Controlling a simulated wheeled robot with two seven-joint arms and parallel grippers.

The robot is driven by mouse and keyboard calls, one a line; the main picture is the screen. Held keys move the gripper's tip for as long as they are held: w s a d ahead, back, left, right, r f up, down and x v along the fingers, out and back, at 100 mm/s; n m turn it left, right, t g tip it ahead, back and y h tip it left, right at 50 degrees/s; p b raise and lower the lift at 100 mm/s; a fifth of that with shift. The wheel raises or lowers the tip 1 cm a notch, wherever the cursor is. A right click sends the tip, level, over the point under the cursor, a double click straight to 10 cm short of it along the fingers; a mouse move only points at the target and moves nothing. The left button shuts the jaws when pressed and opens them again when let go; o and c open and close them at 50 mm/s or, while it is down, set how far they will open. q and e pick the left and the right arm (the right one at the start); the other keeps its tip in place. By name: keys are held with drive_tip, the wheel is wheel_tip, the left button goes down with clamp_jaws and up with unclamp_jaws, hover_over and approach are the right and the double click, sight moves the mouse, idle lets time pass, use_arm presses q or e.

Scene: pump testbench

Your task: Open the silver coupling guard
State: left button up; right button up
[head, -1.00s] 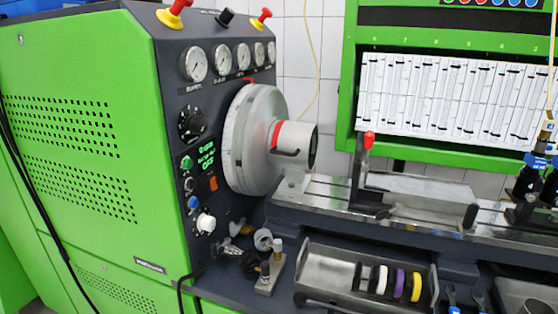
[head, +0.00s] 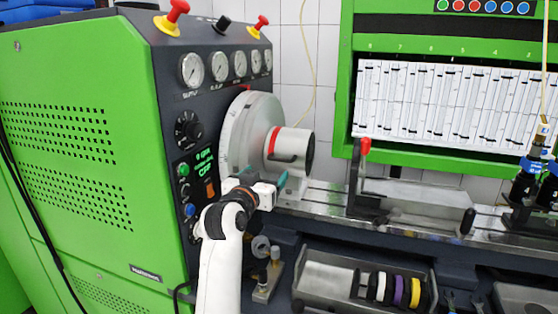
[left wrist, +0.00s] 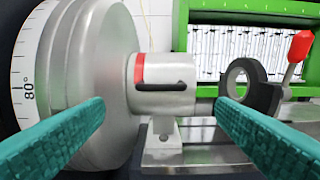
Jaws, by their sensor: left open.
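The silver coupling guard (head: 291,149) is a short cylinder with a red band and a dark handle bar, fixed to the large silver disc (head: 249,131) on the machine's front. It also shows in the left wrist view (left wrist: 165,99), ahead of the fingers, with the dark handle (left wrist: 165,86) across its side. My left gripper (head: 265,182) is in front of and below the guard, apart from it. In the left wrist view its two teal fingers (left wrist: 160,118) are spread wide with nothing between them. The right gripper is not in view.
The rail bed (head: 330,198) runs right from the guard, with a red-knobbed clamp (head: 363,175) on it. The control panel with gauges and knobs (head: 188,131) is close left of my arm. A tray (head: 325,278) with coloured rings sits below the rail.

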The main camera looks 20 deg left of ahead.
sight(278, 160)
use_arm(q)
drive_tip(key=w+p, duration=0.1)
drive_tip(key=w, duration=0.9)
drive_tip(key=shift+w+d, duration=0.15)
drive_tip(key=shift+w, duration=0.25)
